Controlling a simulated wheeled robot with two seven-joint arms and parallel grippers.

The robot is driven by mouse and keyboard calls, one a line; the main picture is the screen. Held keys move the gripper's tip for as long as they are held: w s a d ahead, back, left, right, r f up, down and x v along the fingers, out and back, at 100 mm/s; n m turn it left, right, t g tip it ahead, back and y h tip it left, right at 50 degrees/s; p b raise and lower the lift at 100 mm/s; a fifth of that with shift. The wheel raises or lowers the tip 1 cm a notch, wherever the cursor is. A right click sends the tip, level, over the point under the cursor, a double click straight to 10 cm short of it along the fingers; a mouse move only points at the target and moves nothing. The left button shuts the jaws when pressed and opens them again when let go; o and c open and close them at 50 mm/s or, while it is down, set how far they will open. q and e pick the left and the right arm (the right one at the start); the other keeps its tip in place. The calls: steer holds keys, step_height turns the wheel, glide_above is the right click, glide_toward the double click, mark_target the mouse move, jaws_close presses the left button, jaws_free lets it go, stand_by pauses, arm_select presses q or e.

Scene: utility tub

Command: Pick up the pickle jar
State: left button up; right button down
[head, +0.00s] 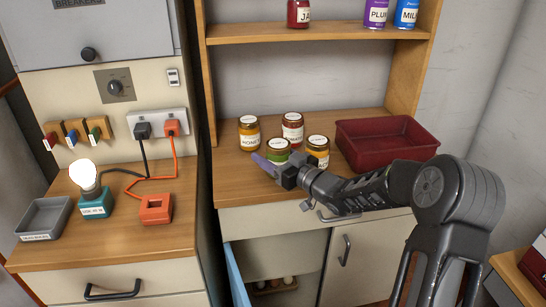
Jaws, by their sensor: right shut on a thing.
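The pickle jar (278,147) is the green jar with a pale lid, among other jars on the wooden counter (236,190). My right gripper (275,164) reaches in from the right and is shut on the pickle jar, with a purple finger pad showing at its left. The gripper hides the jar's lower part, so I cannot tell whether its base touches the counter. My left gripper is not in view.
A honey jar (249,134), a tomato jar (292,130) and a yellow-brown jar (318,152) stand close around it. A dark red tub (388,166) is to the right. A shelf (320,32) is above. The counter's front left is clear.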

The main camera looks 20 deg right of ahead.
mark_target(271, 139)
step_height(271, 139, up, 10)
steer(key=shift+f+p, duration=0.1)
steer(key=shift+p, duration=0.3)
stand_by(0.6)
